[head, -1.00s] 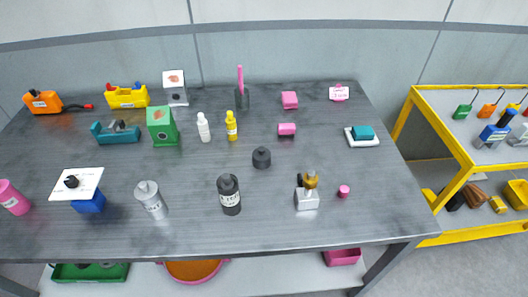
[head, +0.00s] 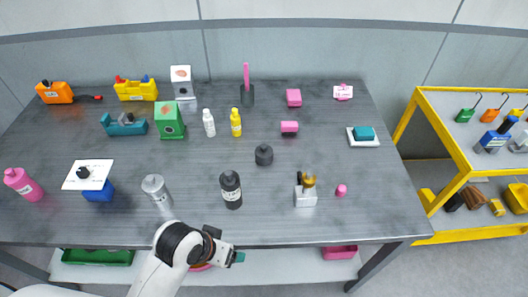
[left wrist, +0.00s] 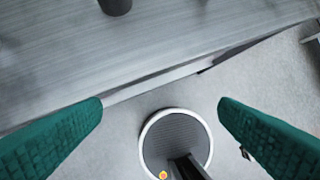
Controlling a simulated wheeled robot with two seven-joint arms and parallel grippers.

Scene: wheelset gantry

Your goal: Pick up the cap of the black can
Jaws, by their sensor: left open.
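The black can (head: 231,191) stands upright near the front middle of the grey table, with a pale label round its body. Its dark cap (head: 230,176) appears to sit on top. My left gripper (head: 238,257) is just in front of the table's front edge, below and nearer than the can, and apart from it. In the left wrist view its two green fingers (left wrist: 160,104) are spread with nothing between them. A dark cylinder (left wrist: 116,5), probably the can's lower part, is cut off at the top of that view. My right gripper is out of view.
The table (head: 275,215) is bare around the can. A shelf (head: 300,268) lies below.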

